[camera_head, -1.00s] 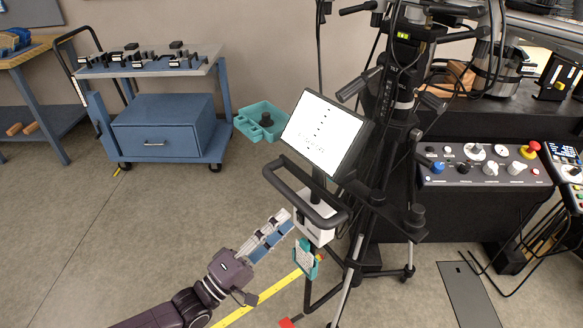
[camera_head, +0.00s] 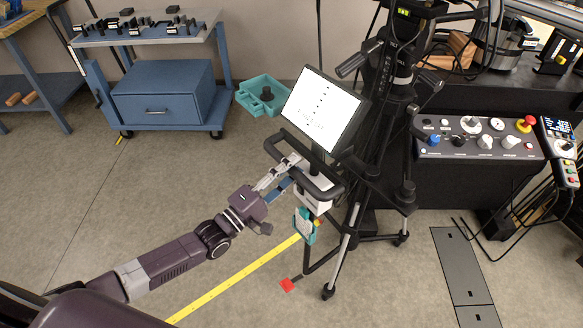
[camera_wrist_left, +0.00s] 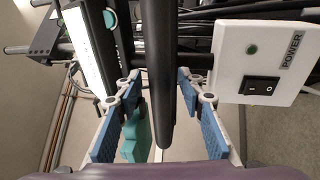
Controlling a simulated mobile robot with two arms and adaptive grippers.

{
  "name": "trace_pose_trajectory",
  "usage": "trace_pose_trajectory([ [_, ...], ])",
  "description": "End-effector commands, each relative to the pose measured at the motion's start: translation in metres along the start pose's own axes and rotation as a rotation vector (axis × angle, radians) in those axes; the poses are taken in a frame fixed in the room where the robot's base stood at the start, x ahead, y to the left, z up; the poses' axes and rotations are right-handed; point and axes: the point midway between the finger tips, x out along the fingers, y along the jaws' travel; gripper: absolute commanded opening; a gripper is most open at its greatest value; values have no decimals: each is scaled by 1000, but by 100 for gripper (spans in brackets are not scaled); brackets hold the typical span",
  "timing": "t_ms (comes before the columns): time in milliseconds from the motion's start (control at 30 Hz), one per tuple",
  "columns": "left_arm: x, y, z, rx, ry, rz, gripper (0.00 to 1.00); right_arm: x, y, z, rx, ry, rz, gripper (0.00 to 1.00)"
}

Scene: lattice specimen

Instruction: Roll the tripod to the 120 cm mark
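The tripod (camera_head: 372,130) is black, stands upright on wheeled legs and has a tilted screen (camera_head: 322,112), a black loop handle (camera_head: 309,183) and a white box (camera_head: 314,203). A yellow tape (camera_head: 240,272) lies along the floor to its left; its marks are too small to read. A red pointer (camera_head: 287,285) sits low by the tripod, near the tape. My left gripper (camera_head: 288,173) is at the handle's left side. In the left wrist view its blue-padded fingers (camera_wrist_left: 161,112) are apart, with a black bar (camera_wrist_left: 158,65) between them and gaps on both sides. My right gripper is not in view.
A control panel (camera_head: 478,145) with knobs stands right of the tripod. A dark floor plate (camera_head: 460,265) lies in front of it. A blue cart (camera_head: 165,100) stands at the back left, with a teal tray (camera_head: 262,96) by the screen. The floor at left is clear.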

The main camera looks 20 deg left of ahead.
Motion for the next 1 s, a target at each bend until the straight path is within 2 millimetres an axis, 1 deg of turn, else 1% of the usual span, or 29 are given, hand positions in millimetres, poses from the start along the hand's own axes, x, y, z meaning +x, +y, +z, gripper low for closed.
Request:
trace_pose_trajectory([
  [200, 0, 0, 0, 0, 0, -1, 36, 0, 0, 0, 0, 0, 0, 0],
  [533, 0, 0, 0, 0, 0, -1, 0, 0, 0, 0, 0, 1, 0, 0],
  [1000, -1, -1, 0, 1, 0, -2, 0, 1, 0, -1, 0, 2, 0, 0],
])
